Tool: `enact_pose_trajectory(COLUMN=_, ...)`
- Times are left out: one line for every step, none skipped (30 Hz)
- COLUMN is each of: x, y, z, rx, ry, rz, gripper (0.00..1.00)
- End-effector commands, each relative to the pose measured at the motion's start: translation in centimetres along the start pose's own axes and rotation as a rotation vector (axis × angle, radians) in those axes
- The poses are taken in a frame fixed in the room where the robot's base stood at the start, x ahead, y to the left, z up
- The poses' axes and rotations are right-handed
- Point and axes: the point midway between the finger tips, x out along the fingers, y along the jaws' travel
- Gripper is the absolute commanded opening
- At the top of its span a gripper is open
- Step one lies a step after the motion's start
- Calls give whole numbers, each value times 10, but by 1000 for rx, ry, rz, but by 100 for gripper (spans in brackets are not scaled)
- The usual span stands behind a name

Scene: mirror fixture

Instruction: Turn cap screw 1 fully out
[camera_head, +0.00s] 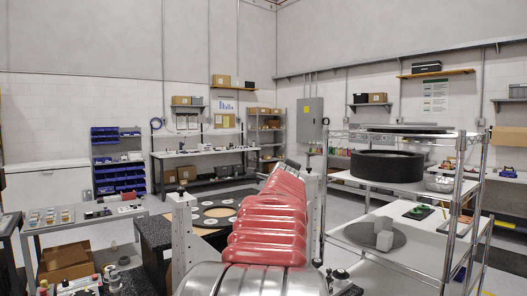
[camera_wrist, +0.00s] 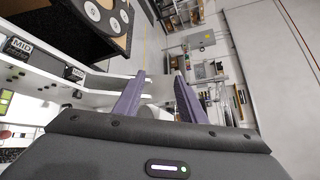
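My gripper (camera_wrist: 160,84) shows in the wrist view as two purple fingers standing apart, with no object clearly held between them. A mirror fixture is likely the dark panel with round white discs (camera_wrist: 95,12) at the top left of the wrist view. A similar dark ring-shaped panel with pale discs (camera_head: 214,213) lies on a wooden-edged stand left of my red arm in the head view. No cap screw can be made out in either view. My arm hides part of the panel, and my gripper cannot be made out in the head view.
A wire rack (camera_head: 460,190) at right carries a large black ring (camera_head: 387,165) and a grey block (camera_head: 383,234). A low table (camera_head: 85,222) with small parts stands at left. A workbench (camera_head: 205,152) stands at the back. Floor is clear before it.

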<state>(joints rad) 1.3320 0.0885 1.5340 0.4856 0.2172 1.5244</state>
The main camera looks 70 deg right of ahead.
Motion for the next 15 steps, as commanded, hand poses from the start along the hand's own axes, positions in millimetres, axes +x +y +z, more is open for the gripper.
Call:
enact_pose_trajectory(x=-10, y=18, z=0, rx=52, ry=-10, rz=65, gripper=37)
enact_pose_trajectory(x=-16, y=31, z=2, rx=85, ry=-19, rz=109, gripper=37)
enact_pose_trajectory(x=-25, y=46, z=4, rx=128, ry=-34, rz=165, gripper=37)
enact_pose_trajectory(x=-32, y=58, z=7, rx=160, ry=-46, rz=207, gripper=37)
enact_pose_trajectory(x=-39, y=69, z=11, rx=191, ry=-60, rz=248, gripper=37)
enact_pose_trajectory(x=-49, y=83, z=16, rx=234, ry=-82, rz=302, gripper=37)
enact_pose_trajectory(x=-58, y=93, z=22, rx=266, ry=-100, rz=342, gripper=37)
enact_pose_trajectory(x=-67, y=103, z=27, rx=297, ry=-120, rz=382, gripper=37)
enact_pose_trajectory(x=-79, y=115, z=35, rx=338, ry=-149, rz=433, gripper=37)
enact_pose_trajectory(x=-89, y=124, z=42, rx=368, ry=-173, rz=472, gripper=37)
enact_pose_trajectory(x=-99, y=132, z=49, rx=397, ry=-198, rz=508, gripper=37)
enact_pose_trajectory(x=-113, y=141, z=59, rx=435, ry=-234, rz=556, gripper=37)
enact_pose_trajectory(x=-124, y=148, z=66, rx=465, ry=-262, rz=591, gripper=37)
enact_pose_trajectory(x=-136, y=153, z=75, rx=494, ry=-293, rz=625, gripper=37)
enact_pose_trajectory(x=-151, y=159, z=85, rx=530, ry=-335, rz=669, gripper=37)
